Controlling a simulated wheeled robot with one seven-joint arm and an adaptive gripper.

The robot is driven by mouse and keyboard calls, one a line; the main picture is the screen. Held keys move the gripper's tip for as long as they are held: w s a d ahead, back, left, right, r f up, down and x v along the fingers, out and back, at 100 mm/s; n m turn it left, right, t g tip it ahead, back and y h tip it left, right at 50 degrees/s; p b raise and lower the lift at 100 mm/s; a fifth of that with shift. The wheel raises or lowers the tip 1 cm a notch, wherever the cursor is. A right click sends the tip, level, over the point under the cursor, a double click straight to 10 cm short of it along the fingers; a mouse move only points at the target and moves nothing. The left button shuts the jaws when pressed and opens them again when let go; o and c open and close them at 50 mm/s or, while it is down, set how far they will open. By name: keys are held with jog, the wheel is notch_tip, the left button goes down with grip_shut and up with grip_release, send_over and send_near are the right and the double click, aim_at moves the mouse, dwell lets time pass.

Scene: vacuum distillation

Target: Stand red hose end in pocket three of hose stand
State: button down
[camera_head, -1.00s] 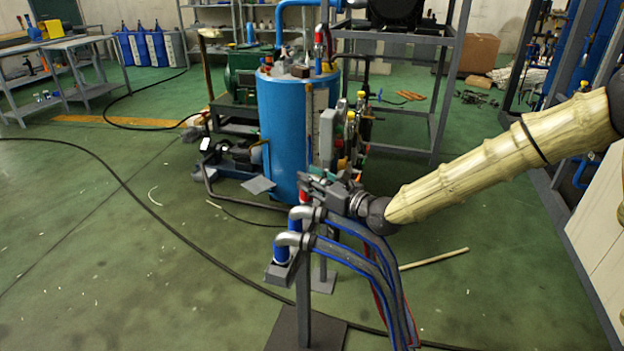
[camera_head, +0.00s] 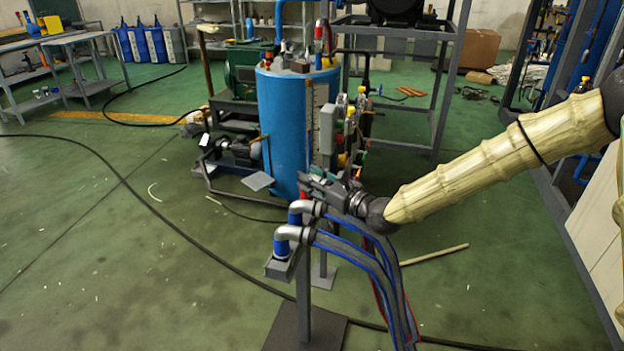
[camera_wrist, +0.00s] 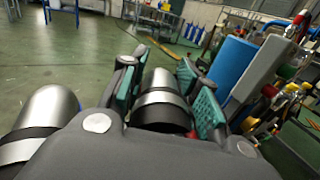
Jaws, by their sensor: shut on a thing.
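My gripper (camera_head: 318,184) is shut on the grey metal elbow of the red hose end (camera_wrist: 158,98), which lies between the teal finger pads in the wrist view. A little red shows beside it there; its lower end is hidden in the head view. The red hose (camera_head: 379,292) hangs down from my gripper's side. The hose stand (camera_head: 305,310) has a dark post and base plate. Two blue hose ends with grey elbows, a front one (camera_head: 289,233) and one behind it (camera_head: 304,208), stand at its top. My gripper is just beyond them. I cannot tell whether the red end is inside pocket three.
Blue and grey hoses (camera_head: 365,258) droop to the right of the stand. A blue tank (camera_head: 284,125) with valves and a grey box stands close behind my gripper. A black cable (camera_head: 150,220) crosses the floor. The green floor at left is largely open.

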jog(key=shift+f+b, duration=0.3)
jog(key=shift+f, duration=0.55)
jog(key=c, duration=1)
grip_release()
jog(key=shift+r, duration=0.1)
